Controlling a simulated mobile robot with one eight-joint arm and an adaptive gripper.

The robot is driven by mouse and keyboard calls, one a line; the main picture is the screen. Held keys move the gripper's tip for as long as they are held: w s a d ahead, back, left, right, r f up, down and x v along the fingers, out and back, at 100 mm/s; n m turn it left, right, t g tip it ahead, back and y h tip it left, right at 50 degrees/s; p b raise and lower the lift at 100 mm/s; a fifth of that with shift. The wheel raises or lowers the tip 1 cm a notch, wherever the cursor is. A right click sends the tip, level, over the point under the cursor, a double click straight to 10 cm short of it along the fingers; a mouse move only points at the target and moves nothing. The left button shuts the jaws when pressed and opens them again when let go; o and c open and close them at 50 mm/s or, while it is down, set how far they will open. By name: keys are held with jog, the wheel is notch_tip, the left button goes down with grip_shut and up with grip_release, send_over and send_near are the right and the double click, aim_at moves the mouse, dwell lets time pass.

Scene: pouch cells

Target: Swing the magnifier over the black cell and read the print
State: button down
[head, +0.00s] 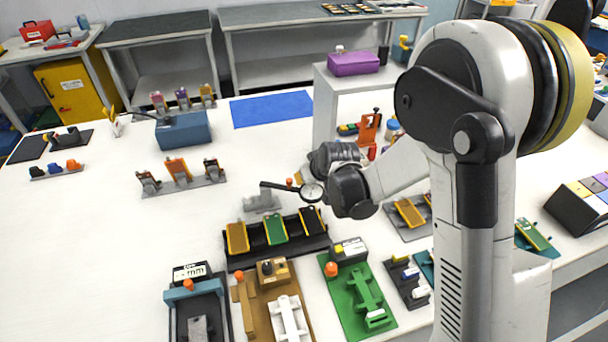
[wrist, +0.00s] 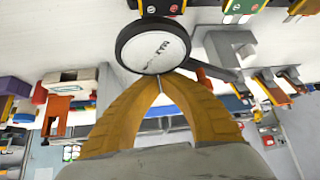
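The magnifier (head: 311,192) is a round black-rimmed lens on a dark arm from a grey stand (head: 262,204). It hangs just behind the black cell (head: 311,221), which lies at the right end of a black tray (head: 284,249).
A green cell (head: 276,231) and an orange-yellow cell (head: 237,238) share the tray. A green fixture (head: 358,295) and a brown fixture (head: 262,310) stand in front. A white shelf unit (head: 338,98) stands behind my arm.

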aim_at(304, 188)
jog(key=shift+s+a+b, duration=0.2)
jog(key=shift+s+b, duration=0.25)
jog(key=shift+s, duration=1.3)
jog(key=v, duration=1.2)
jog(key=s+d+r+m+h, duration=0.1)
jog(key=s+d+r+m, duration=0.1)
jog(key=s+d, duration=0.3)
jog(key=s+d+r+m+h, duration=0.1)
jog(key=s+d+r, duration=0.3)
jog(key=s, duration=1)
jog(key=shift+s+d+m+h, duration=0.15)
jog(key=shift+d+m+h, duration=0.25)
jog(key=shift+d+m, duration=0.3)
